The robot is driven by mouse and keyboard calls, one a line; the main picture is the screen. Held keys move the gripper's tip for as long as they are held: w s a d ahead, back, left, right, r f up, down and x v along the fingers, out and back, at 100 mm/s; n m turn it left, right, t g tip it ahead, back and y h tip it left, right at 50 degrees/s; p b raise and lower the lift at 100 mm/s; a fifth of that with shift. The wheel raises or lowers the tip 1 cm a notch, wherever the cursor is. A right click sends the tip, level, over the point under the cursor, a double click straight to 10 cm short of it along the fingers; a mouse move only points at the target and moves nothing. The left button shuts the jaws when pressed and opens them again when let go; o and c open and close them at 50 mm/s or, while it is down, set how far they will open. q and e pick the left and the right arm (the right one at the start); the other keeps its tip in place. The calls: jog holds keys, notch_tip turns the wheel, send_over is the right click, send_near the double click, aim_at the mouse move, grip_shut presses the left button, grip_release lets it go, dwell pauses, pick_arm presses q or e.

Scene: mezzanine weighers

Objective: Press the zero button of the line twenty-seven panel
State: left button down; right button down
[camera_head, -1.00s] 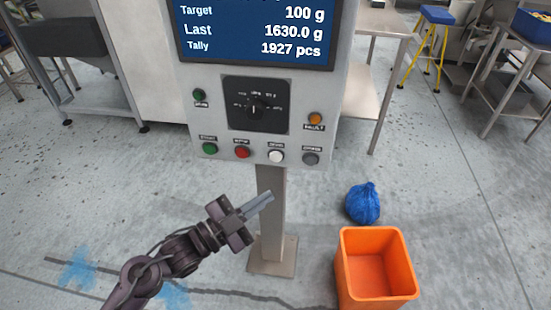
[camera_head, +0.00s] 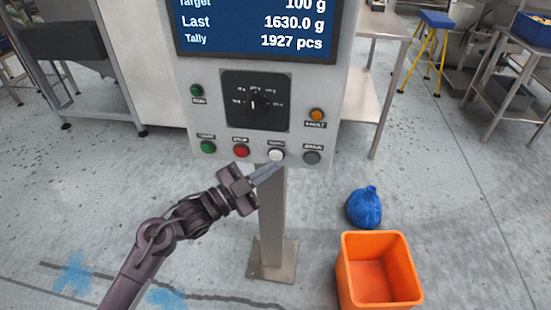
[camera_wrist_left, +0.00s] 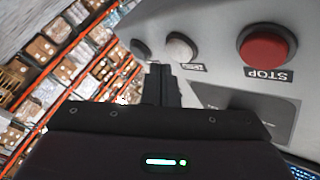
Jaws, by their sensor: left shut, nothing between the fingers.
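The panel (camera_head: 185,105) is a grey box on a post, with a screen (camera_head: 258,28) above a black rotary selector (camera_head: 254,101). Its lower row has a green button (camera_head: 208,147), a red button (camera_head: 241,151), a white button (camera_head: 276,155) and a dark grey button (camera_head: 312,158). The small labels are blurred in the head view. My left gripper (camera_head: 277,168) is shut and empty, its tips just below the white button. The left wrist view shows the fingers (camera_wrist_left: 160,75) near the white button (camera_wrist_left: 181,47), with the red STOP button (camera_wrist_left: 267,46) to the right. Contact cannot be told.
An amber fault lamp (camera_head: 316,115) and a green lamp (camera_head: 196,90) sit higher on the panel. An orange bin (camera_head: 345,285) and a blue bag (camera_head: 364,207) are on the floor at right. A metal table (camera_head: 372,40) stands behind the panel.

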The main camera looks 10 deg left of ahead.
pick_arm(q)
jog(key=shift+w, duration=0.1)
dwell(0.8)
dwell(0.8)
jog(key=shift+w, duration=0.15)
dwell(0.3)
jog(key=shift+w, duration=0.3)
